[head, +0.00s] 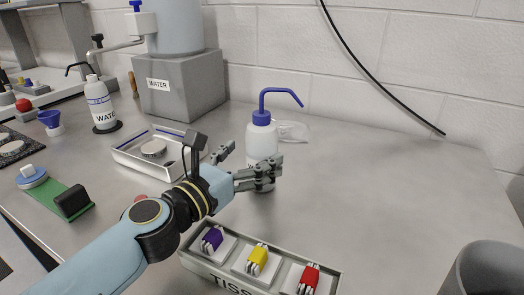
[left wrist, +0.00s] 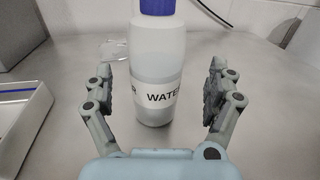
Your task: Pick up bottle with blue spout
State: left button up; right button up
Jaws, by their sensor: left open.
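The bottle with the blue spout (head: 261,138) stands upright on the metal table, right of centre-left in the head view. It is white and translucent, with a blue cap and a bent blue tube pointing right. My left gripper (head: 247,166) is open at the bottle, and its fingers hide part of the bottle's lower body. In the left wrist view the bottle (left wrist: 157,70) stands between the two spread fingers of the gripper (left wrist: 168,97), with a gap visible on each side. Its label reads WATER. The spout is out of frame there. My right gripper is not in view.
A metal tray (head: 125,156) with a round item lies left of the gripper. A tissue box (head: 208,268) with purple, yellow and red items is in front. Another water bottle (head: 99,102) and a grey block (head: 183,92) stand behind left.

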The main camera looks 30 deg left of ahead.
aim_at(261, 146)
pick_arm(q)
jog(key=w, duration=0.4)
jog(key=shift+w, duration=0.2)
jog(key=c, duration=0.9)
jog(key=shift+o, duration=0.2)
jog(key=shift+p, duration=0.3)
